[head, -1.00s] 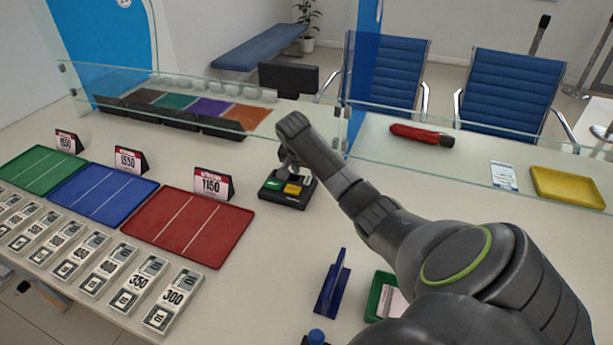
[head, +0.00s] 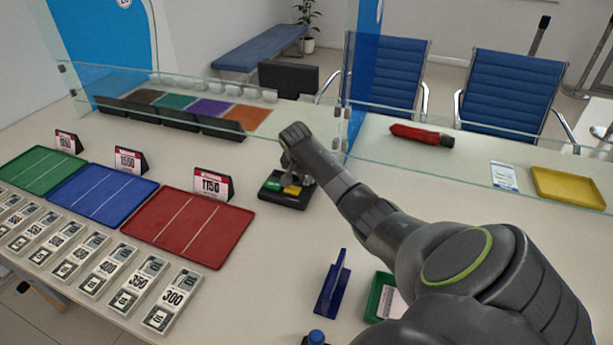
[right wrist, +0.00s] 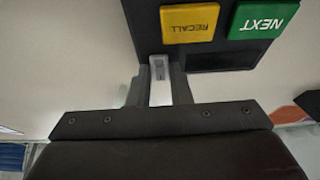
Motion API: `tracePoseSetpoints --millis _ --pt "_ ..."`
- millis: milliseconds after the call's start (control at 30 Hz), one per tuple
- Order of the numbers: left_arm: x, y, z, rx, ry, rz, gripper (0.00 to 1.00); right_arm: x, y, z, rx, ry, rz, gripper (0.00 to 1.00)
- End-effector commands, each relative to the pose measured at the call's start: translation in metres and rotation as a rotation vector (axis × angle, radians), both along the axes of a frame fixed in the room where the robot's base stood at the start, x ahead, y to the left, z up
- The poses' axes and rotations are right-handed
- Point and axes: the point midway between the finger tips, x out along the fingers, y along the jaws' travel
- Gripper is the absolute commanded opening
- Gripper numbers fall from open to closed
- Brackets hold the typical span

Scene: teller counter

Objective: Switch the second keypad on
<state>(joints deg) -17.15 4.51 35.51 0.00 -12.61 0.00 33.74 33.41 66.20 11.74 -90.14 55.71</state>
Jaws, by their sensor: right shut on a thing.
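A black keypad (head: 284,201) stands on the counter in front of the glass screen, with a green button and a yellow button on top. In the right wrist view, the keypad (right wrist: 145,22) shows a yellow RECALL button (right wrist: 190,23) and a green NEXT button (right wrist: 264,19). My right gripper (head: 303,180) is down at the keypad's right part, partly hidden by my arm. In the right wrist view, my right gripper (right wrist: 160,82) is shut on a small pale grey switch piece (right wrist: 157,66) at the keypad's edge. My left gripper is not in view.
Green, blue and red trays (head: 187,225) with small price displays (head: 213,185) lie to the left. A blue stand (head: 332,284) and a green tray (head: 372,305) are near the front. The glass screen (head: 240,128) rises close behind the keypad.

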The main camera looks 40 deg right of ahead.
Motion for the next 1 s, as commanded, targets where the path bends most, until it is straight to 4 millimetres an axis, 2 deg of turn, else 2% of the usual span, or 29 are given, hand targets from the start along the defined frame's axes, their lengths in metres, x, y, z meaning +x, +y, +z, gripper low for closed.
tracePoseSetpoints --millis 167,333,500,1000 --pt "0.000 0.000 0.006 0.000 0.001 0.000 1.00 0.001 -0.001 0.003 0.015 0.010 -0.001 0.00" --pt "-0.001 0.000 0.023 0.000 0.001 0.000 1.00 0.002 -0.004 0.006 0.084 0.047 -0.002 0.00" --pt "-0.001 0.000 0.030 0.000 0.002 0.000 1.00 0.004 -0.007 0.005 0.160 0.085 -0.002 0.00" --pt "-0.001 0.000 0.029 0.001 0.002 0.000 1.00 0.005 -0.011 0.003 0.291 0.151 -0.001 0.00"
